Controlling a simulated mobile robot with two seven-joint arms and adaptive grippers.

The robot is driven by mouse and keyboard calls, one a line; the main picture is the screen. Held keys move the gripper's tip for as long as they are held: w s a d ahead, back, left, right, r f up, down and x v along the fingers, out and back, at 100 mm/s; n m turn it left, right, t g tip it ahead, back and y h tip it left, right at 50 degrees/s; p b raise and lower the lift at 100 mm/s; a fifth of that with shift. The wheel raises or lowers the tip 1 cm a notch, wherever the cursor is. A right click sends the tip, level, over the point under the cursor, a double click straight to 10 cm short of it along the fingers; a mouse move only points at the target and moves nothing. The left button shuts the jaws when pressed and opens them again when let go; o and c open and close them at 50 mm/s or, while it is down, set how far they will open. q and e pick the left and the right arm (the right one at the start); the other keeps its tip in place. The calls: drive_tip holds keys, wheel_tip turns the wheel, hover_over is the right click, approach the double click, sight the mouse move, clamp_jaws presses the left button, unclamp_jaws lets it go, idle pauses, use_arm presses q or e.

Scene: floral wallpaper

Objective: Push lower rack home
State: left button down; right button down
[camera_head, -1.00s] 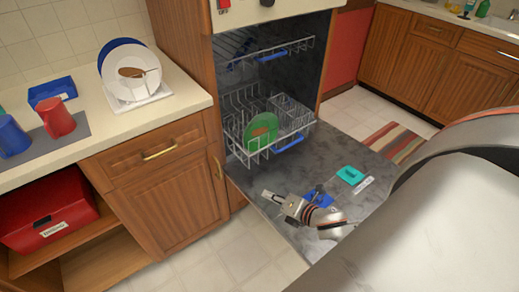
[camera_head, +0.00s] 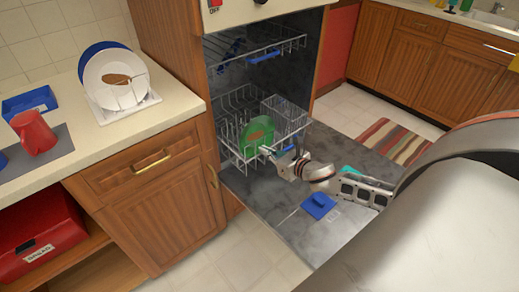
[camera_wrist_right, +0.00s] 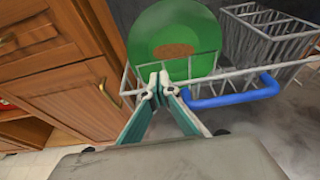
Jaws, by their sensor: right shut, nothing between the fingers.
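The lower rack (camera_head: 232,143) is a white wire basket standing partly out of the dishwasher over its open door (camera_head: 280,215). It holds a green plate (camera_head: 258,133) with a brown stain and a grey cutlery basket (camera_head: 283,113). My right gripper (camera_head: 268,151) is shut and empty at the rack's front edge. In the right wrist view its fingertips (camera_wrist_right: 158,84) meet at the rack's front wire, left of the blue handle (camera_wrist_right: 232,92) and in front of the plate (camera_wrist_right: 175,45). I cannot tell if they touch the wire. My left gripper is not in view.
The upper rack (camera_head: 262,48) with a blue handle sits above. A blue dispenser cap (camera_head: 318,205) lies on the open door. A wooden cabinet (camera_head: 150,205) stands left of the dishwasher. A counter (camera_head: 120,125) holds plates in a stand and a red mug (camera_head: 36,132).

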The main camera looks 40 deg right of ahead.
sight(254, 145)
drive_tip(key=shift+x, duration=1.15)
drive_tip(key=shift+w+f, duration=0.2)
drive_tip(key=shift+w, duration=0.3)
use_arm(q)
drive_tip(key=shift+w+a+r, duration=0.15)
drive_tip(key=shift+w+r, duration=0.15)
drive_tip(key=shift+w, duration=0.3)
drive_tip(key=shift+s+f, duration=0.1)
